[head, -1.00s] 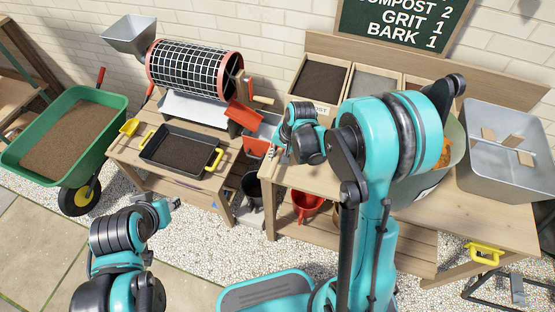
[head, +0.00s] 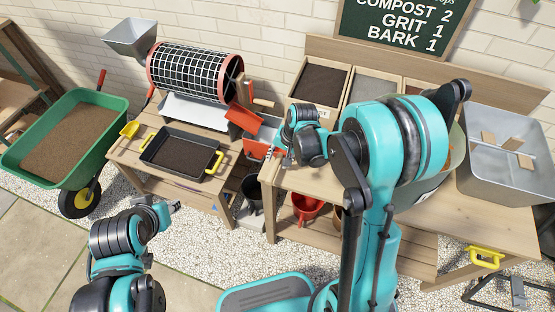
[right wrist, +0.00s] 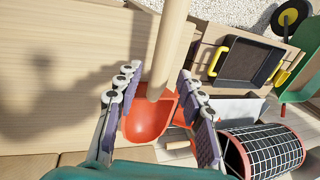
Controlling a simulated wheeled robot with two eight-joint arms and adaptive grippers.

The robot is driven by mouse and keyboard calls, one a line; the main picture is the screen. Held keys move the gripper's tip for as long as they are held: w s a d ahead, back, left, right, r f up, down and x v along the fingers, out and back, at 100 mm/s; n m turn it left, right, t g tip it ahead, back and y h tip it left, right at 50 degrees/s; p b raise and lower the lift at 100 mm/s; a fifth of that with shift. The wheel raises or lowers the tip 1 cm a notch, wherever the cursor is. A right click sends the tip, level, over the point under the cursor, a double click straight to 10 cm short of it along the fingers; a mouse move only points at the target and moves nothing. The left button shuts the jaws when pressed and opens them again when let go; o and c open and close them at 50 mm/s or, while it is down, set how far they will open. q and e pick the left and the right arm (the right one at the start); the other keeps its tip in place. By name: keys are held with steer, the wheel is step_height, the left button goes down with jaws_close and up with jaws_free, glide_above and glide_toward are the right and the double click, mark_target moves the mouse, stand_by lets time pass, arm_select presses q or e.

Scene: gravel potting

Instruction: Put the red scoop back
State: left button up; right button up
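The red scoop (right wrist: 150,124) shows in the right wrist view, its rounded red bowl below a thick pale wooden handle (right wrist: 171,45).
The potting bench (head: 345,187) carries material bins (head: 320,83) and a metal tub (head: 507,150). A red pot (head: 306,208) sits below the bench.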

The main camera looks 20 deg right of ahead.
steer(key=p+v, duration=0.3)
steer(key=v, duration=0.8)
steer(key=s+r+n+t+h, duration=0.2)
steer(key=s+r+n+t, duration=0.3)
steer(key=s, duration=0.9)
step_height(320, 180, up, 4)
steer(key=shift+s+f+n, duration=0.1)
steer(key=shift+s+n, duration=0.25)
steer(key=shift+n, duration=0.55)
steer(key=shift+d, duration=0.15)
steer(key=shift+c, duration=0.6)
